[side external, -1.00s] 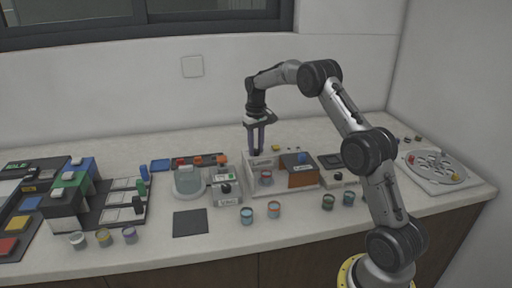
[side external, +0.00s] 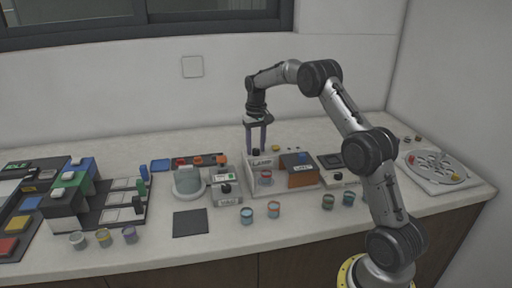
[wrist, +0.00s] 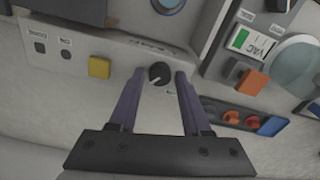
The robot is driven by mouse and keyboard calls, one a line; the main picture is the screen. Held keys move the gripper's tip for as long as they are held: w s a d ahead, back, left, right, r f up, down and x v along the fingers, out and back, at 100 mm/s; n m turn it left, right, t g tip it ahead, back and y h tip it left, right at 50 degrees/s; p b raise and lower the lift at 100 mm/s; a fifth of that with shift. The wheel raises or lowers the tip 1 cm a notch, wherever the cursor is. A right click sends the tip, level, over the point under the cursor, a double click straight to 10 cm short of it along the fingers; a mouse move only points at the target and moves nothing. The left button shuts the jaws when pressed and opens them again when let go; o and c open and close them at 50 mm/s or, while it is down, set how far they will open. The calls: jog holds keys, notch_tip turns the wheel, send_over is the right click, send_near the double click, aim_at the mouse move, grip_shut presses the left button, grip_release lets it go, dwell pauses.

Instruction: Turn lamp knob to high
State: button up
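The lamp knob (wrist: 159,73) is a round black knob with a pale pointer line on the light grey lamp housing (wrist: 100,45). In the wrist view the line slants toward the picture's lower left. An upside-down label sits above the knob. My gripper (wrist: 158,75) is open, with one purple finger on each side of the knob and visible gaps between. No grip on the knob shows. In the side view my gripper (side external: 256,151) points down at the back of the lamp housing (side external: 257,161). The knob is hidden there.
A yellow button (wrist: 99,67) sits beside the left finger in the wrist view. A VAC unit (wrist: 248,45) with a red-orange block (wrist: 252,82) is to the right. Several small cups, including a blue one (side external: 247,215), stand in front of the housing.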

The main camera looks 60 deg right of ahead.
aim_at(256, 150)
jog(key=shift+o, duration=0.8)
notch_tip(256, 150, up, 14)
jog(key=shift+f, duration=0.15)
